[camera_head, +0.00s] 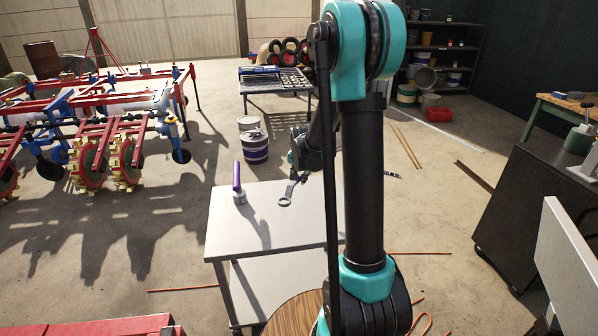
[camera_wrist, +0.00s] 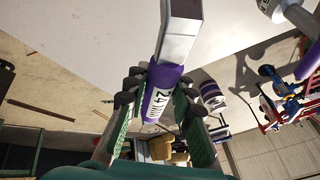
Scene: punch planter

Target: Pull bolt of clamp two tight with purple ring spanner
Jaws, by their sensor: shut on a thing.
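The purple ring spanner (camera_wrist: 182,38) has a grey shaft and a purple band marked "24 MM" in the wrist view. My gripper (camera_wrist: 157,92) is shut on the purple band, with green-padded fingers on both sides. In the head view my gripper (camera_head: 298,176) is above the far right part of the pale table, partly hidden by my arm. The spanner's grey ring end (camera_head: 285,200) points down toward the tabletop; I cannot tell whether it touches. The red and blue planter (camera_head: 100,120) stands at the left, far from the gripper. Clamp two cannot be made out.
A purple upright object in a grey base (camera_head: 239,198) stands on the pale table (camera_head: 225,238). A purple-banded drum (camera_head: 254,150) stands behind it. A dark cabinet (camera_head: 490,225) is at the right. Open floor lies between table and planter.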

